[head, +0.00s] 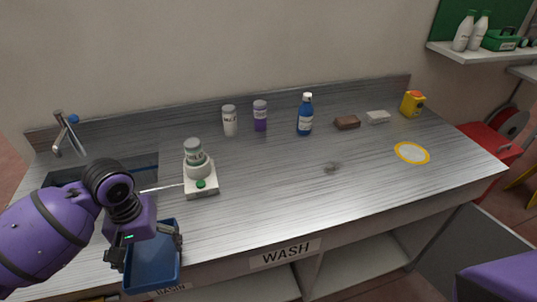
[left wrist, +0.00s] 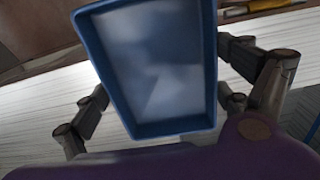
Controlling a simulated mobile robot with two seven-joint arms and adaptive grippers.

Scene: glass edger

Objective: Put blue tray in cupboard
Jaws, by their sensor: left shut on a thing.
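The blue tray (head: 153,262) is a rectangular, open-topped tray at the lower left of the head view, at the front edge of the counter. My left gripper (head: 145,248) is shut on it, with its fingers at the tray's two sides. In the left wrist view the tray (left wrist: 155,70) fills the middle between the fingers and looks empty. The cupboard is likely the space under the counter, where a pale shelf (head: 365,262) shows to the right of the WASH label (head: 285,253). My right gripper is not in view.
The counter (head: 290,185) holds a white device with a jar (head: 196,160), a blue bottle (head: 305,115), two small jars, a brown block (head: 347,122) and a yellow container (head: 412,104). A sink and tap (head: 68,136) are at left. The counter's front right is clear.

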